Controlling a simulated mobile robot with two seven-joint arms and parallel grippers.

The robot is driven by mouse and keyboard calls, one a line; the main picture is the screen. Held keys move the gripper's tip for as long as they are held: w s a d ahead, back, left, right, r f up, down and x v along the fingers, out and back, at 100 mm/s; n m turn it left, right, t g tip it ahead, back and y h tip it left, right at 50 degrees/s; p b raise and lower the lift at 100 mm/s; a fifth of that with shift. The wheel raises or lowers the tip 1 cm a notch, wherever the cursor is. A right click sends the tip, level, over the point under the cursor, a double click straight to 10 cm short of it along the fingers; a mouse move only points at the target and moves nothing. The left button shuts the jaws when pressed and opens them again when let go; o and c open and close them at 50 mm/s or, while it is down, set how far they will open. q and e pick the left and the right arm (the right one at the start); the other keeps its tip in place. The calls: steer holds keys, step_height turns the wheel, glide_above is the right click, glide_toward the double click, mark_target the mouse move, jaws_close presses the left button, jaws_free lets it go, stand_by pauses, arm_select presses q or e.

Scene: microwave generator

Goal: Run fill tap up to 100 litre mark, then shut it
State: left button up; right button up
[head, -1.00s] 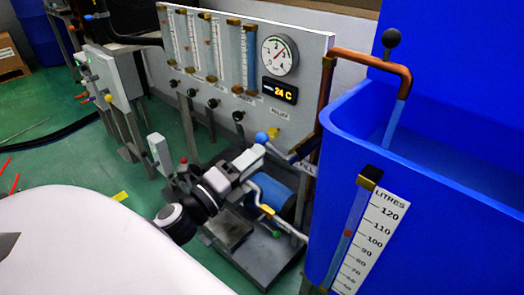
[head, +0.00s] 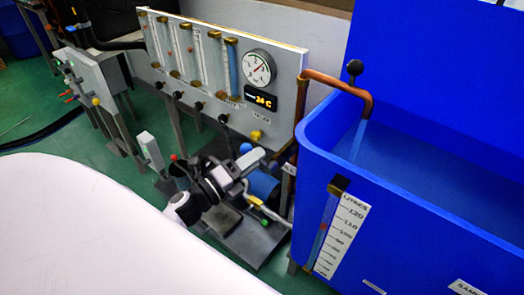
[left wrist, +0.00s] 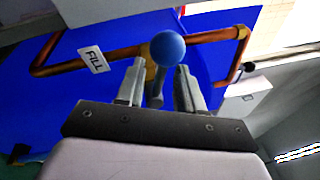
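The fill tap's blue ball handle (head: 246,148) stands at the left of the blue tank (head: 400,215). In the left wrist view, the ball (left wrist: 168,48) and its stem are between the fingers of my left gripper (left wrist: 158,78), beside the FILL label (left wrist: 93,59). The fingers are apart, with a gap around the stem. In the head view, my left gripper (head: 243,163) is at the handle. Water (head: 358,140) runs from the copper spout (head: 345,86). The red float (head: 324,228) in the level tube is near the 100 mark on the litre scale (head: 342,238); its exact reading is unclear.
A grey panel with several flow tubes (head: 230,65), a dial (head: 257,68) and a 24 C display (head: 261,98) stands behind the tap. A yellow knob (head: 257,135) and a blue cylinder (head: 263,184) are close to my left gripper.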

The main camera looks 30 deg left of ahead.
arm_select(q)
steer(key=shift+x, duration=1.55)
jaws_close()
steer(key=shift+a+f+n+t+y+b, duration=0.1)
steer(key=shift+f+n+t+y+b, duration=0.2)
steer(key=shift+n, duration=0.8)
steer(key=shift+a+f+n+t+y+b, duration=0.1)
steer(key=shift+f+n+y+b, duration=0.2)
steer(key=shift+n, duration=0.8)
jaws_free()
steer(key=shift+s+f, duration=0.1)
